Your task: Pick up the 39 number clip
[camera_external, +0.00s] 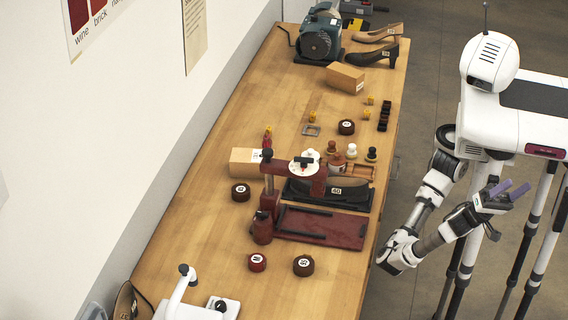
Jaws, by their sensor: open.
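No piece with a readable 39 shows in the external view, and I cannot tell which small piece is the 39 number clip. Small yellow pieces stand on the table: one near the small metal frame (312,117), one at the right (370,100) and one just below it (366,115). Several small dark blocks (384,114) stand in a row beside them. A white label reading about 40 (336,190) sits by the dark shoe in the red shoe machine.
The wooden table (200,240) runs along the wall. The red machine (320,228) stands mid-table, with round dark tins (303,266) around it. A cardboard box (345,77), heeled shoes (372,54) and a green grinder (318,40) stand at the far end.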

